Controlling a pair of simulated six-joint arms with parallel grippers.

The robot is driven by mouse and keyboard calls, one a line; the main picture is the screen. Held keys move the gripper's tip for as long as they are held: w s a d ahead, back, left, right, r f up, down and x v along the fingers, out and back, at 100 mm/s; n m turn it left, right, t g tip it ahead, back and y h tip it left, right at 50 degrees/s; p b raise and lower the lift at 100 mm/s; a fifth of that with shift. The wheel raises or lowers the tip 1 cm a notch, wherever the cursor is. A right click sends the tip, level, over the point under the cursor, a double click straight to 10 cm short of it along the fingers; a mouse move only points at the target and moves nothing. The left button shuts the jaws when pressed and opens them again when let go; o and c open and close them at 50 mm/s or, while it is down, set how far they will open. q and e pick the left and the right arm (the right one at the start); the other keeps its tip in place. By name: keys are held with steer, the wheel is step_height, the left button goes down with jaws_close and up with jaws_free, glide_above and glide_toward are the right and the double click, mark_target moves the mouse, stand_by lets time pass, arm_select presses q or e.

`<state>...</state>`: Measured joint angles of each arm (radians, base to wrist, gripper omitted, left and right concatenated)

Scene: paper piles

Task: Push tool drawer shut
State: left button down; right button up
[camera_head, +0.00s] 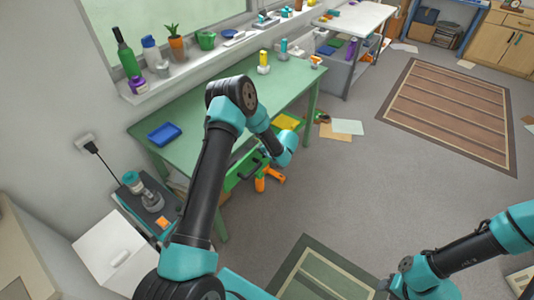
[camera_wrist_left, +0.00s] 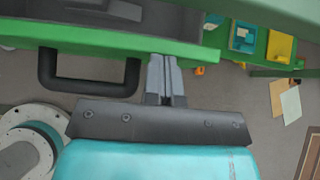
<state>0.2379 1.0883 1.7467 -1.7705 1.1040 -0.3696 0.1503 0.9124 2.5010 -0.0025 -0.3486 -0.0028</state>
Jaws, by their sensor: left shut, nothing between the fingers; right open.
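The tool drawer (camera_head: 243,172) is green and sits under the green table (camera_head: 190,105); it stands partly open, with my left arm crossing in front. In the left wrist view its green front (camera_wrist_left: 110,42) spans the upper left, with a black handle (camera_wrist_left: 88,88) and part of the inside above it. My left gripper (camera_wrist_left: 167,62) is shut and empty, its fingertips at the front's edge just right of the handle; whether they touch is unclear. In the head view its fingers are hidden. My right gripper (camera_head: 386,287) is open at the lower right, far from the drawer.
Orange object (camera_head: 268,178) stands below the drawer. A yellow item (camera_head: 287,122) shows under the table's right part. A blue tray (camera_head: 164,134) lies on the table. A dark cart with a teal-topped device (camera_head: 134,182) stands left. Open floor (camera_head: 350,190) lies right.

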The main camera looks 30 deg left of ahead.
arm_select(q)
steer(key=shift+a, duration=0.2)
steer(key=shift+d, duration=0.1)
steer(key=d+f+v, duration=0.1)
steer(key=v, duration=1.1)
steer(key=shift+d, duration=0.6)
steer(key=shift+s+f, duration=0.1)
steer(key=shift+f, duration=0.05)
